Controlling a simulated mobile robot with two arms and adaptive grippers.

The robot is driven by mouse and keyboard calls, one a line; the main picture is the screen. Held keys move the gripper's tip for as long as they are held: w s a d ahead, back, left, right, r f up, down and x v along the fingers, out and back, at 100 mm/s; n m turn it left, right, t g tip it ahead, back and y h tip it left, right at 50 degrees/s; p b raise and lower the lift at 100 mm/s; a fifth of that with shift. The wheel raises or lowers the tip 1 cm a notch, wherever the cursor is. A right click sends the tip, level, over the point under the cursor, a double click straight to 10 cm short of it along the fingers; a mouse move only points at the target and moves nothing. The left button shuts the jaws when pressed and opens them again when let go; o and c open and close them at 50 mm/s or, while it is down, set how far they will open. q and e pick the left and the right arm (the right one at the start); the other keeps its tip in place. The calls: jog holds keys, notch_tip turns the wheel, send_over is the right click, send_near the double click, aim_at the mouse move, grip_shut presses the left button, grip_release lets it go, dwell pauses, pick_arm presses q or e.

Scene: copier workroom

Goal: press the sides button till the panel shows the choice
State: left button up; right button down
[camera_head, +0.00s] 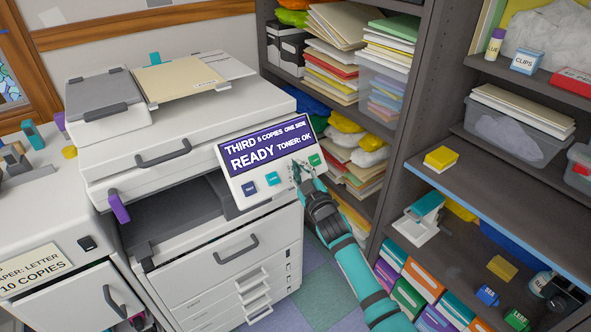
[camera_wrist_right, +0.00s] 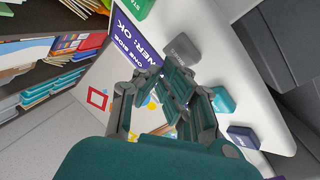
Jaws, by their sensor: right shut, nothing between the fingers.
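The copier's tilted control panel (camera_head: 229,180) has a purple display (camera_head: 264,145) reading "THIRD", a copies count, "ONE SIDE", "READY" and "TONER: OK". Below it are a dark blue button (camera_head: 249,189), a teal button (camera_head: 272,178), a grey button and a green button (camera_head: 315,160). The grey button (camera_wrist_right: 183,50) is clear in the wrist view but mostly covered by my gripper in the head view. Its label is not legible. My right gripper (camera_head: 298,171) is shut and empty, its tips close to the panel by the grey button. I cannot tell whether they touch. My left gripper is out of view.
The white copier (camera_head: 185,155) stands beside a white cabinet (camera_head: 50,240) with a sign for letter paper and 10 copies. Dark shelves (camera_head: 400,150) with folders, bins and boxes rise close on the right. Some floor (camera_head: 325,290) shows between them.

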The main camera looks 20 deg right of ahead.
jog(key=shift+w+a+f+b, duration=0.1)
jog(key=shift+w+f+b, duration=0.2)
jog(key=shift+b, duration=0.1)
dwell(0.6)
jog(key=shift+s+d+r+p, duration=0.2)
jog(key=shift+s+r+p, duration=0.4)
jog(key=shift+p, duration=0.35)
jog(key=s+r+p, duration=0.1)
jog(key=s+d+r+p, duration=0.1)
jog(key=p, duration=0.1)
jog(key=s+r+p, duration=0.1)
jog(key=p, duration=0.1)
jog(key=shift+s+d+r, duration=0.1)
jog(key=shift+s+d, duration=0.1)
jog(key=shift+s, duration=0.1)
dwell(0.4)
